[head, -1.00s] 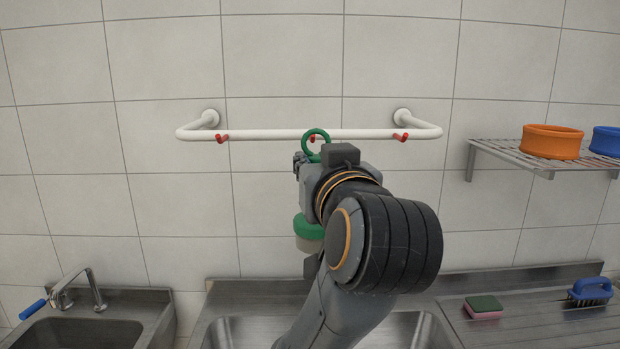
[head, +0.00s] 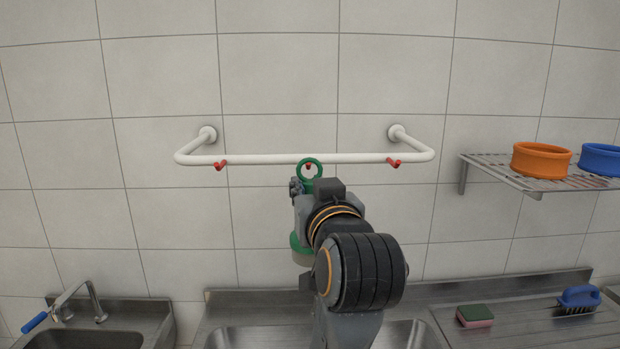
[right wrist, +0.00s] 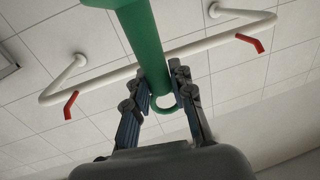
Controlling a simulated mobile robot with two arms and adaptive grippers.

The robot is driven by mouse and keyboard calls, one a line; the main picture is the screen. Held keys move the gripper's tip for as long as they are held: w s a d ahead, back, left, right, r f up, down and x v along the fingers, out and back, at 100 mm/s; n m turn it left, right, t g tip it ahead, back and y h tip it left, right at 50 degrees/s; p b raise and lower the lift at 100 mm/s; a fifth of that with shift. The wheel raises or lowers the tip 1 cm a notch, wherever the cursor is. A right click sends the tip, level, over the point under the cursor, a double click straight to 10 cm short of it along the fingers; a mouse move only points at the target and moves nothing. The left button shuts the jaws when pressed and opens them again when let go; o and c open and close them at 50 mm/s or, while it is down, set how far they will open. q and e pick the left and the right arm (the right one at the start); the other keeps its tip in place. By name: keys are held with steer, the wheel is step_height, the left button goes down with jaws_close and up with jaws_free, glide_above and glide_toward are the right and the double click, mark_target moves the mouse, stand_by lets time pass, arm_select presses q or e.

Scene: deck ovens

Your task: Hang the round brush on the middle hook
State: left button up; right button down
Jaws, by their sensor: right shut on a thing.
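The round brush (head: 299,243) is green with a ring at its top end and a pale underside, partly hidden by my right arm. It hangs roughly upright in my right gripper (head: 298,188), which is shut on its handle (right wrist: 146,45). The middle hook (head: 308,167) is red and small, under the white rail (head: 260,160). In the head view it shows through the brush's ring; whether the ring is around it or in front of it, I cannot tell. In the right wrist view the middle hook is hidden. My left gripper is not in view.
Red side hooks hang at the left (head: 220,165) and right (head: 394,162) of the rail, both bare. A wire shelf (head: 490,168) at right holds an orange ring-shaped thing (head: 541,160) and a blue one (head: 603,160). A sponge (head: 474,316) and a blue brush (head: 578,298) lie below.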

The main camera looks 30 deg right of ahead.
steer(key=shift+w+d+r, duration=0.1)
steer(key=shift+p+x, duration=0.6)
steer(key=shift+x, duration=0.4)
steer(key=shift+w+d+f+b, duration=0.2)
steer(key=shift+w+d+b, duration=0.1)
steer(key=shift+w+d, duration=0.25)
steer(key=shift+w+d+f+b, duration=0.25)
steer(key=shift+w+d, duration=0.1)
steer(key=shift+w, duration=0.25)
steer(key=shift+w+d+f, duration=0.25)
steer(key=shift+w+f, duration=0.1)
steer(key=shift+w, duration=0.1)
